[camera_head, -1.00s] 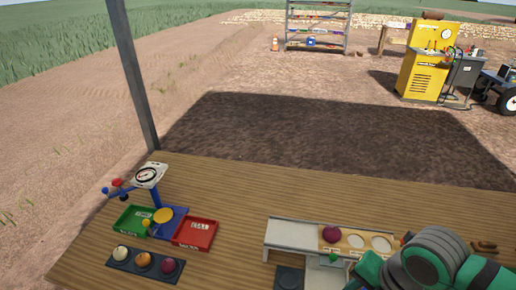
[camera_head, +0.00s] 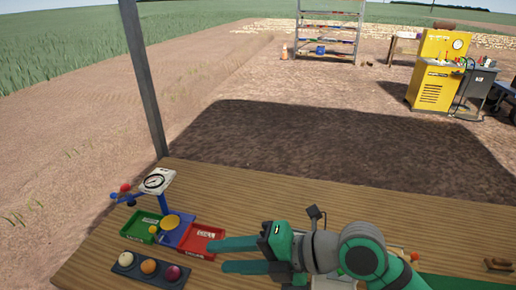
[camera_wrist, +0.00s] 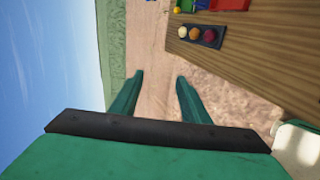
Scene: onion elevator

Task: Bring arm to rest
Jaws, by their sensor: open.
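My gripper (camera_head: 222,256) is open, with its green fingers apart and nothing between them. In the head view it reaches left across the wooden table, its upper fingertip overlapping the red tray's front edge in the picture. In the wrist view my gripper (camera_wrist: 158,80) points out past the table's edge toward bare ground. My arm hides most of the conveyor area on the right of the table.
The wooden table (camera_head: 320,205) holds a red tray (camera_head: 205,237), a green tray (camera_head: 138,226), a scale dial (camera_head: 158,181) and a dark holder (camera_head: 125,270) with three onions. A post (camera_head: 146,85) rises at the left. Behind lies open ground.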

